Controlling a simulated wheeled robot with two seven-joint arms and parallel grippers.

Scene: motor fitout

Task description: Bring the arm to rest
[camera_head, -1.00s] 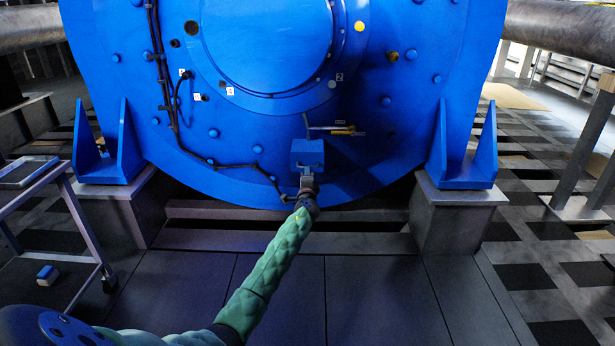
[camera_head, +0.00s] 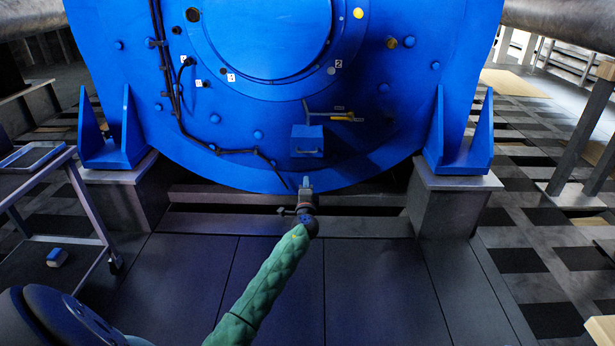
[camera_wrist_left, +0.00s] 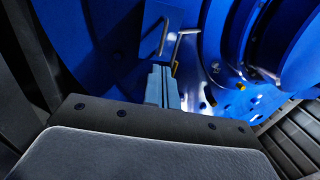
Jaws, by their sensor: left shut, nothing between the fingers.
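My left arm, in a green padded sleeve, comes up from the bottom of the head view. My left gripper (camera_head: 307,184) is shut and empty, in front of the lower edge of the big blue motor (camera_head: 400,130). A small blue box with a bar handle (camera_head: 307,142) sits on the motor face just above the gripper, with a visible gap between them. In the left wrist view the shut fingers (camera_wrist_left: 162,85) point toward the box (camera_wrist_left: 155,30). My right gripper is not in view.
Grey pedestals (camera_head: 450,200) carry the motor's feet on both sides. A cart (camera_head: 85,210) stands at the left, with a small blue-and-white block (camera_head: 57,257) on its lower shelf. The floor plates in front are clear.

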